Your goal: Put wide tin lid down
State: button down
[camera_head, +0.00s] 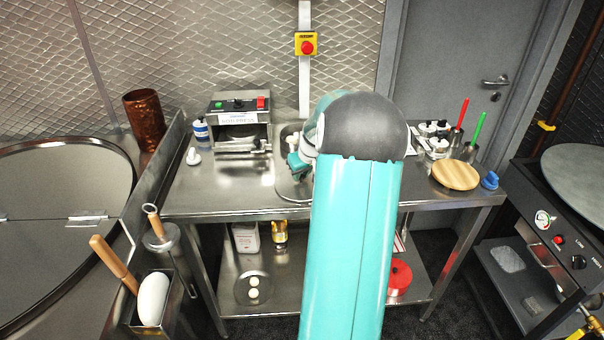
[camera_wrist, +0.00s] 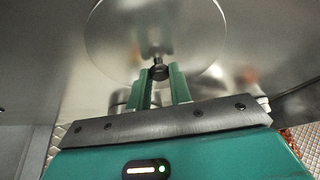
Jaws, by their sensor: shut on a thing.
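The wide tin lid (camera_wrist: 115,32) is a shiny, round metal disc with a small dark knob (camera_wrist: 158,72) in the wrist view. My gripper (camera_wrist: 160,76) is shut on the knob, one green finger on each side. In the head view the lid (camera_head: 287,188) shows in part as a silver disc behind my arm, over the middle of the steel table. My gripper (camera_head: 297,166) is beside it there, largely hidden by my arm. I cannot tell whether the lid touches the table.
The steel table (camera_head: 235,190) has free room at left front. A boxy machine (camera_head: 240,125) stands behind it. White-capped bottles (camera_head: 438,145), a round wooden board (camera_head: 456,174) and a blue object (camera_head: 490,180) stand at right. A red pot (camera_head: 399,278) is on the lower shelf.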

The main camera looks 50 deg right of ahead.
jog(key=shift+f, duration=0.15)
jog(key=c, duration=1.3)
grip_release()
jog(key=v, duration=1.2)
jog(key=w+a+r+n, duration=0.1)
jog(key=w+a+r, duration=0.15)
jog(key=a, duration=0.95)
jog(key=w+a+r+n, duration=0.1)
jog(key=a+r, duration=0.3)
jog(key=a, duration=0.8)
jog(key=s+a+n, duration=0.1)
jog(key=s+a, duration=0.3)
jog(key=a, duration=0.3)
jog(key=s+a+f+n+y, duration=0.1)
jog(key=s+a, duration=0.3)
jog(key=a, duration=0.4)
jog(key=s+a+t+y, duration=0.1)
jog(key=s+a, duration=0.3)
jog(key=a, duration=0.3)
jog(key=shift+s+a+f+n, duration=0.2)
jog(key=shift+s+a+n, duration=0.1)
jog(key=shift+n, duration=0.1)
